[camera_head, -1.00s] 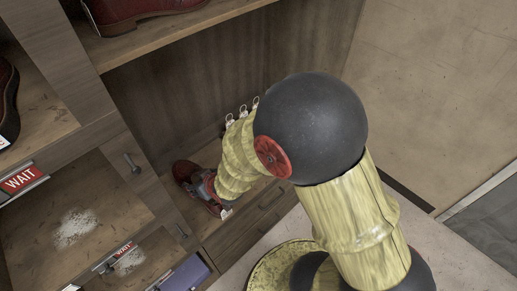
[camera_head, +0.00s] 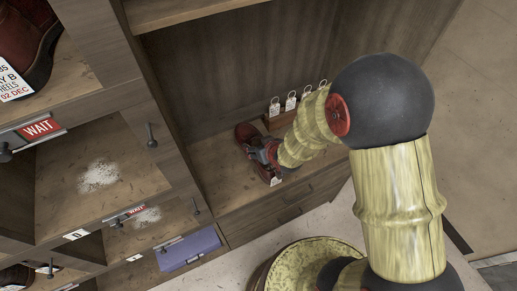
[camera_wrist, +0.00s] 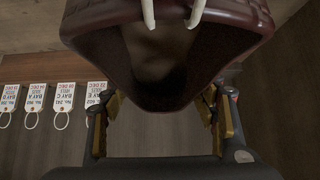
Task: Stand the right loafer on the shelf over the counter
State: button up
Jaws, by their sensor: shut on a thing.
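My gripper (camera_wrist: 160,125) is shut on a dark red loafer (camera_wrist: 165,50), with one finger on each side of the shoe's narrow end. The wrist view looks into the shoe's opening, and two pale cords hang at its top. In the head view my gripper (camera_head: 266,158) and the red loafer (camera_head: 246,132) are at the counter (camera_head: 220,172), inside the recess. I cannot tell whether the sole touches the counter. The shelf over the counter (camera_head: 185,12) shows at the top, with only its front part in view.
A small wooden rack (camera_head: 281,121) with several white tags stands at the back of the counter, close to my arm. The upright panel borders the recess.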

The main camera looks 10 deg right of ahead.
aim_at(258, 144)
jog(key=w+f, duration=0.2)
jog(key=w+f+b, duration=0.1)
jog(key=w+f, duration=0.1)
jog(key=f, duration=0.1)
jog(key=shift+w+f, duration=0.1)
jog(key=shift+f, duration=0.15)
notch_tip(258, 144, down, 3)
jog(key=shift+w+f+b, duration=0.1)
jog(key=shift+b, duration=0.65)
jog(key=o, duration=1.6)
jog(key=shift+f, duration=0.1)
jog(key=shift+o, duration=0.5)
